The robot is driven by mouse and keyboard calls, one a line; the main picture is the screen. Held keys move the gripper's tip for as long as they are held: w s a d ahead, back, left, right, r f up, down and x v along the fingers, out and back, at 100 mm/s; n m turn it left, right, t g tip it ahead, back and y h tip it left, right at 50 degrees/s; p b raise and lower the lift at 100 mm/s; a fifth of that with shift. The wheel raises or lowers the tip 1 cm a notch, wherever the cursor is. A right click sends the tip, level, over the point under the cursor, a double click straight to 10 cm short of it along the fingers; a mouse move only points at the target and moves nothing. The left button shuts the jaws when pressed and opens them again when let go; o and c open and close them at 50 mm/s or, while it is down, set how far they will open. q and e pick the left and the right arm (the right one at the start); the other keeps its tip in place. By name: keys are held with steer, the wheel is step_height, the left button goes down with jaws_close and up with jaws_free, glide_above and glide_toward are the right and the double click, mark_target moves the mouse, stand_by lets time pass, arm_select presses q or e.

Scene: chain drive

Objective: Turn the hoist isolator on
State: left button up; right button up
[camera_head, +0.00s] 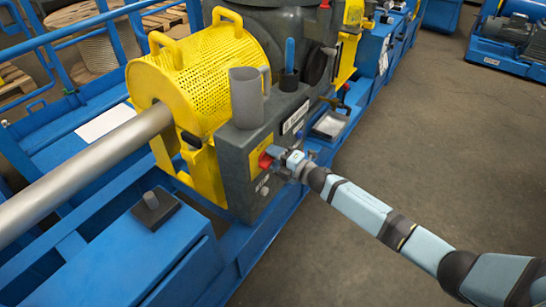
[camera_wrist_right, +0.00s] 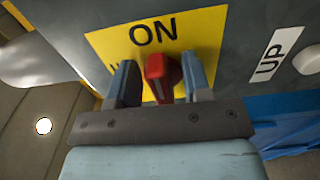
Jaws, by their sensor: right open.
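The hoist isolator is a red switch handle (camera_head: 265,161) on a yellow plate, low on the grey housing in the head view. In the right wrist view the red handle (camera_wrist_right: 158,72) stands out from the yellow plate (camera_wrist_right: 205,38), below the black word "ON". My right gripper (camera_head: 277,154) is at the switch. In the right wrist view its two fingers (camera_wrist_right: 157,84) are open, one on each side of the red handle, with gaps visible on both sides. My left gripper is not in view.
A label "UP" (camera_wrist_right: 271,55) is right of the plate. The grey housing (camera_head: 243,152) carries a grey mug (camera_head: 246,97) and a cup with a blue-handled tool (camera_head: 289,75). A yellow perforated guard (camera_head: 205,80) and a shaft (camera_head: 90,170) are left.

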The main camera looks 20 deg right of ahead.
arm_select(q)
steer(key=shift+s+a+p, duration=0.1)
steer(key=shift+p, duration=0.35)
arm_select(e)
steer(key=v, duration=1.3)
steer(key=shift+s+d, duration=0.2)
